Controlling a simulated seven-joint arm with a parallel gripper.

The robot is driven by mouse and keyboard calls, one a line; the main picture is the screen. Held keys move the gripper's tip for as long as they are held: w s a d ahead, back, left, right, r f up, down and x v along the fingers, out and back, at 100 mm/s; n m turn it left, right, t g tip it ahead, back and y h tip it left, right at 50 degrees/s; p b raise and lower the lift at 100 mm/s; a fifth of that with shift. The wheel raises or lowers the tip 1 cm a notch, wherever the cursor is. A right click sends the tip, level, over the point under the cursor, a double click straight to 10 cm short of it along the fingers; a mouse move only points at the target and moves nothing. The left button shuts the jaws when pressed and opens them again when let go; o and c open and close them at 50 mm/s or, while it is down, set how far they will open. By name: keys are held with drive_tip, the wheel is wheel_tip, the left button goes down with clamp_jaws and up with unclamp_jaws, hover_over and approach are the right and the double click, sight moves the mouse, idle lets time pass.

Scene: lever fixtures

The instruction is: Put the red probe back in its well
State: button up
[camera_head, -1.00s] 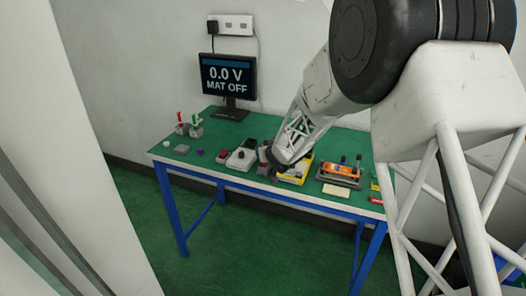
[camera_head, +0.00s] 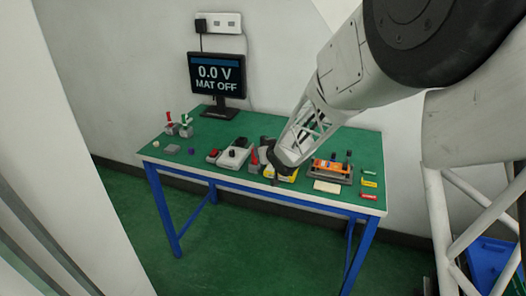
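A thin red upright piece (camera_head: 254,156), which may be the red probe, stands just left of my gripper near the middle of the green-topped table (camera_head: 215,137). It seems to stand at a small grey block, but I cannot tell whether it sits in a well. My gripper (camera_head: 270,170) is low over the table, right beside this piece. Its fingers are dark, small and partly hidden by my wrist, so I cannot tell whether they are open or hold anything.
A grey meter box (camera_head: 234,154) and a red button box (camera_head: 213,156) stand left of my gripper. A yellow item is partly hidden under my wrist. An orange device (camera_head: 333,167) sits on a grey stand at right. The monitor (camera_head: 217,75) reads "0.0 V MAT OFF".

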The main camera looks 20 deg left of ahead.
drive_tip(key=shift+d, duration=0.1)
idle(0.8)
drive_tip(key=s+d+r+m+h, duration=0.2)
drive_tip(key=s+d+r, duration=0.2)
drive_tip(key=d, duration=0.6)
drive_tip(key=s+d+r+m+h, duration=0.1)
drive_tip(key=s+d+r+h, duration=0.3)
drive_tip(key=d, duration=0.6)
drive_tip(key=s+d+r+m+h, duration=0.15)
drive_tip(key=s+d+r, duration=0.3)
drive_tip(key=d, duration=0.55)
drive_tip(key=s+d+m+g, duration=0.1)
drive_tip(key=s+d, duration=0.4)
drive_tip(key=s, duration=0.5)
drive_tip(key=s+d+r+m+g+h, duration=0.1)
drive_tip(key=s+d, duration=0.4)
drive_tip(key=s, duration=0.5)
drive_tip(key=s+d+r+m+g, duration=0.1)
drive_tip(key=s+d+g, duration=0.3)
drive_tip(key=s, duration=0.7)
drive_tip(key=shift+d+m+h, duration=0.35)
drive_tip(key=shift+d+m, duration=0.5)
drive_tip(key=shift+d, duration=0.25)
drive_tip(key=shift+o, duration=0.3)
drive_tip(key=shift+r, duration=0.15)
